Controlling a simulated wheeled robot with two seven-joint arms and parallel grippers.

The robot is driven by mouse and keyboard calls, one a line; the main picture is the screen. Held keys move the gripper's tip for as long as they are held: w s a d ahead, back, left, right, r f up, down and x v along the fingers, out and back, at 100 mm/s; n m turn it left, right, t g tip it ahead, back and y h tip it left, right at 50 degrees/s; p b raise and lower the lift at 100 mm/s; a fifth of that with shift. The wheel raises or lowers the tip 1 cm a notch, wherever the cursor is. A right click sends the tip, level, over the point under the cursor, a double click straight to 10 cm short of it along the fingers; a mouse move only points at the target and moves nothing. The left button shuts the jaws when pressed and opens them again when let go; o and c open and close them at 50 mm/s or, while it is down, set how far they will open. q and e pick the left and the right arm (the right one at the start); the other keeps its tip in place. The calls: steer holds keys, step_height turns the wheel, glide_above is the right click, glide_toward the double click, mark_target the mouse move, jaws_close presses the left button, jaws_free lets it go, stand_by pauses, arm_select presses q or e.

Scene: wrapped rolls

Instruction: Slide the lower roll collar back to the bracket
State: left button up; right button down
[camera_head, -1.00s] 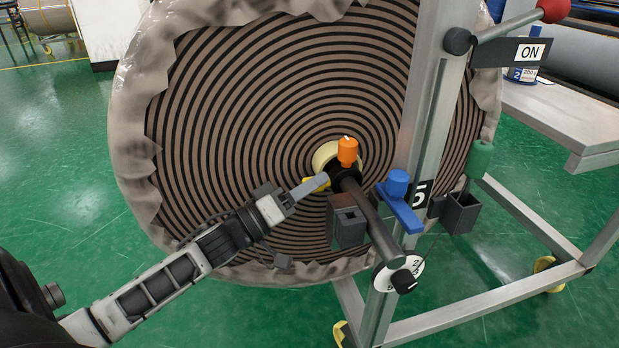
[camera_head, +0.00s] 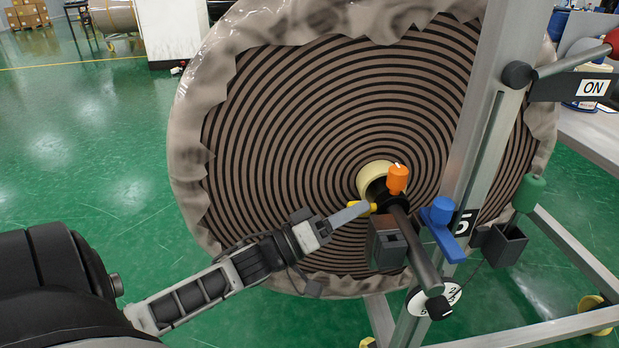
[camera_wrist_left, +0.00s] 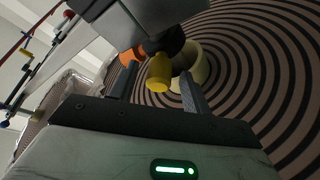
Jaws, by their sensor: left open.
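The lower roll collar is a black ring (camera_head: 379,193) around the shaft (camera_head: 418,255), against the roll's pale core (camera_head: 369,174). It carries an upright orange knob (camera_head: 397,180) and a yellow knob, which shows clearly in the left wrist view (camera_wrist_left: 159,73). My left gripper (camera_head: 362,208) reaches in from the left to the yellow knob. In the left wrist view its open fingers stand either side of that knob; I cannot tell whether they touch it. A dark grey block (camera_head: 388,246) sits by the shaft; I cannot tell whether it is the bracket. My right gripper is not in view.
The large wrapped roll (camera_head: 290,130) fills the space behind my left gripper. A metal post (camera_head: 490,130) stands right of the shaft, with a blue knob (camera_head: 442,209) and a green knob (camera_head: 528,190) nearby. Open green floor (camera_head: 90,180) lies left.

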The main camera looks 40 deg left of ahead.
arm_select(q)
steer(key=p+v, duration=0.1)
steer(key=v, duration=1.3)
steer(key=shift+s+a, duration=0.15)
steer(key=shift+s, duration=0.15)
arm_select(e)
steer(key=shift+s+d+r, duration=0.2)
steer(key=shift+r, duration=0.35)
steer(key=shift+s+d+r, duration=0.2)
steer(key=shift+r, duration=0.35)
